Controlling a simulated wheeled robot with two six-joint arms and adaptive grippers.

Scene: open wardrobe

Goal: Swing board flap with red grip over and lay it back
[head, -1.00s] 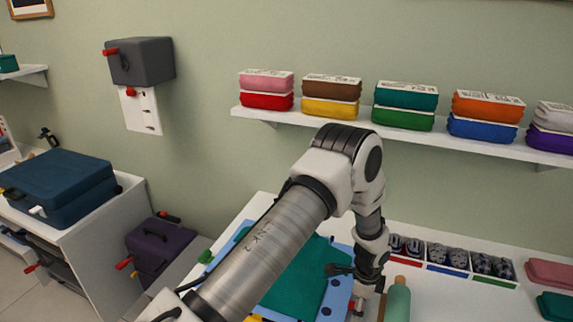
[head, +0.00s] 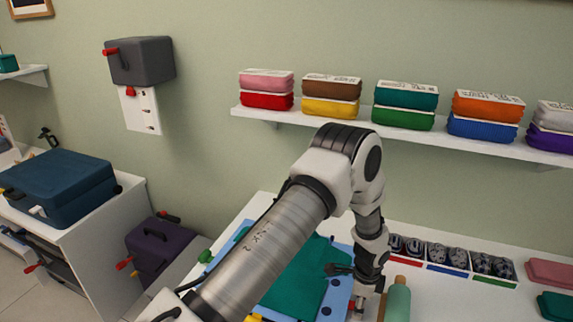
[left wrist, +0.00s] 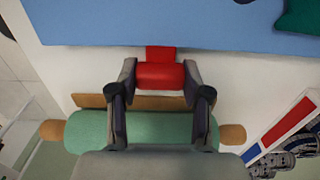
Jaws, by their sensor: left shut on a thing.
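The light blue board (head: 337,294) lies on the white table with a teal cloth (head: 298,272) spread over it. The board also shows in the left wrist view (left wrist: 150,22). A red grip (left wrist: 160,76) sticks out from the board's edge there. My left gripper (left wrist: 160,72) is shut on this red grip, with one finger on each side. In the head view my left gripper (head: 358,306) is at the board's right edge, and my arm hides much of the board and cloth. My right gripper is not in view.
A green rolling pin (head: 398,300) lies close to the right of the gripper. A divided box of patterned rolled items (head: 450,258) stands behind it. A wall shelf (head: 470,143) holds folded coloured stacks. A blue case (head: 65,190) sits on the left cabinet.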

